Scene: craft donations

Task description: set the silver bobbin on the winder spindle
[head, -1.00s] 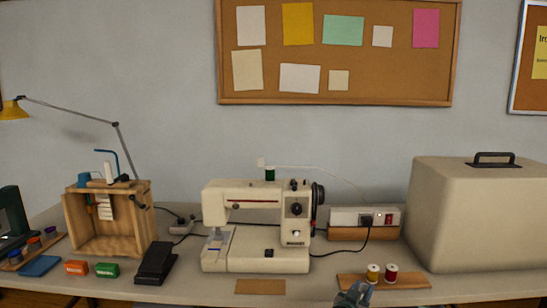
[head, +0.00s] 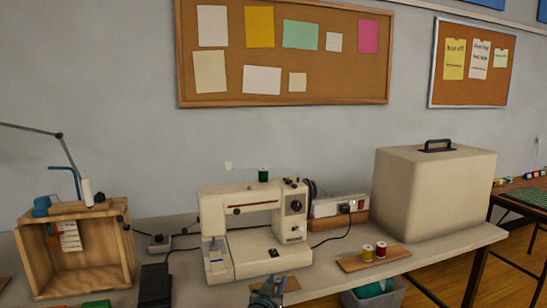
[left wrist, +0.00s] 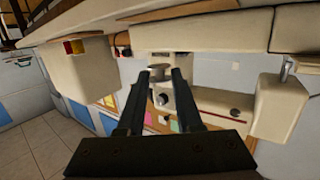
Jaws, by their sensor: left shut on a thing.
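The cream sewing machine (head: 245,262) stands on the table in the head view, with a green thread spool (head: 263,175) and small dark parts (head: 289,181) on its top right. I cannot clearly single out the winder spindle among them. My left gripper (head: 268,291) is low in front of the machine's base, toward its right end. In the left wrist view my left gripper (left wrist: 159,74) is shut on a small grey thing, the silver bobbin (left wrist: 158,71), between its fingertips; it is hardly visible in the head view. My right gripper is not in view.
A wooden board (head: 350,264) with a yellow and a red spool lies right of the machine. A power strip (head: 340,204) and a large beige case (head: 435,195) stand behind. A wooden box (head: 125,262) and black pedal (head: 154,284) are on the left. A grey bin (head: 395,297) is below.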

